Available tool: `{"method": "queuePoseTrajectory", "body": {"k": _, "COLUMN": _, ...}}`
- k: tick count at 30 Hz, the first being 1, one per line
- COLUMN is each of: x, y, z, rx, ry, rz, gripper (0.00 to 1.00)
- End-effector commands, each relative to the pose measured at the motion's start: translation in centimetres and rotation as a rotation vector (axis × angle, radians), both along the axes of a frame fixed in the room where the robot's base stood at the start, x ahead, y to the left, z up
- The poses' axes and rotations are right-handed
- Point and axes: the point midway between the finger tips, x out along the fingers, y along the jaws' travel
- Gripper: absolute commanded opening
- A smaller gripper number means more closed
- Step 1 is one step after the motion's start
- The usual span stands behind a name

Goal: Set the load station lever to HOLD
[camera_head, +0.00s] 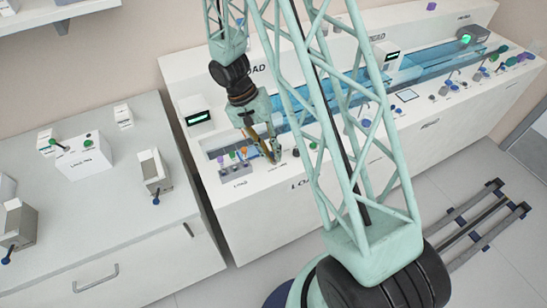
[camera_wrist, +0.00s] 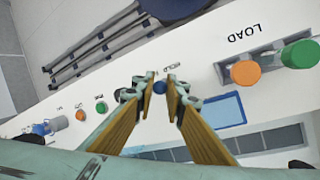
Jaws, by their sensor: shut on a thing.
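The load station lever shows as a small round blue knob (camera_wrist: 159,87) between my fingertips in the wrist view. Small upside-down lettering, probably HOLD, is printed just beyond it on the white panel. My gripper (camera_wrist: 159,92) is shut on this knob, with a fingertip on each side. In the head view my gripper (camera_head: 272,156) reaches down to the front of the load station (camera_head: 262,183) at the left end of the long white console. The lever's shaft and exact setting are hidden by the fingers.
Orange (camera_wrist: 245,73) and green (camera_wrist: 300,54) knobs stand right of the lever in the wrist view, near a blue-framed panel (camera_wrist: 222,111). A separate white counter (camera_head: 108,215) with lever boxes stands further left.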

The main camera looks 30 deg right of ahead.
Motion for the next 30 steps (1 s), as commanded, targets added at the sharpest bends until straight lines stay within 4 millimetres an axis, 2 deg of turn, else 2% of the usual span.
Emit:
{"method": "queuePoseTrajectory", "body": {"k": 3, "x": 0.0, "y": 0.2, "z": -0.5, "rx": -0.034, "ry": 0.004, "rz": 0.003, "gripper": 0.01}}
{"method": "queuePoseTrajectory", "body": {"k": 30, "x": -0.1, "y": 1.2, "z": -0.5, "rx": -0.254, "ry": 0.026, "rz": 0.001, "gripper": 0.01}}
